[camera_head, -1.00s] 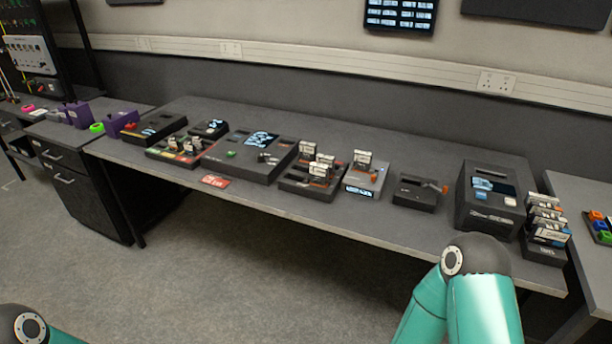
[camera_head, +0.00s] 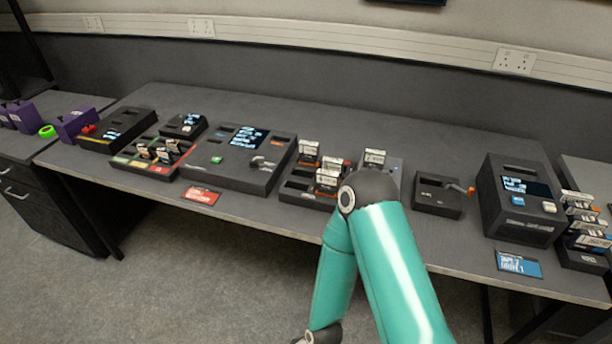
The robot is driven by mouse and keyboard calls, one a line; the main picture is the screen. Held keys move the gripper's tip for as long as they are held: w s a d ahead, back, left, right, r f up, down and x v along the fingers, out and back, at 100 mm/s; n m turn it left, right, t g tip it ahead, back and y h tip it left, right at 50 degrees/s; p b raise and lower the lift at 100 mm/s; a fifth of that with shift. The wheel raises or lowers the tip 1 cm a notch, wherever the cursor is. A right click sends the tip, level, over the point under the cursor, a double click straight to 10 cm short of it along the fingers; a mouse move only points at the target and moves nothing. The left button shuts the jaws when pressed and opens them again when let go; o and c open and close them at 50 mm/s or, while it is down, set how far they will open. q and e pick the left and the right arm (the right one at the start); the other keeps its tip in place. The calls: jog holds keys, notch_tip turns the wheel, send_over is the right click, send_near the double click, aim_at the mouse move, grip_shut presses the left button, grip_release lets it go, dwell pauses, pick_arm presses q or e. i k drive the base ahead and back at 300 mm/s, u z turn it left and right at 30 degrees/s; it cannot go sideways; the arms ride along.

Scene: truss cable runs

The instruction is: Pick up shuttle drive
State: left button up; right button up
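Several small white-and-black drives stand in holders on the grey bench (camera_head: 420,125). Some (camera_head: 308,153) are in a dark tray at the middle, and one (camera_head: 375,158) stands in a grey dock (camera_head: 394,172) partly behind my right arm. More (camera_head: 582,215) are stacked in a rack at the far right, and others (camera_head: 160,150) sit in a colour-marked tray at left. I cannot tell which is the shuttle drive. My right arm's teal links cross in front of the middle tray and dock; its gripper is out of view. My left gripper is out of view.
A large black console (camera_head: 240,155) stands left of the middle tray. A small black box with an orange lever (camera_head: 438,195) and a tall black unit (camera_head: 518,200) stand at right. A red card (camera_head: 201,195) and blue card (camera_head: 518,264) are at the front edge. The bench's back strip is clear.

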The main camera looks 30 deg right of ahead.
aim_at(327, 182)
jog(key=z, duration=0.15)
jog(key=i, duration=0.7)
jog(key=z, duration=0.55)
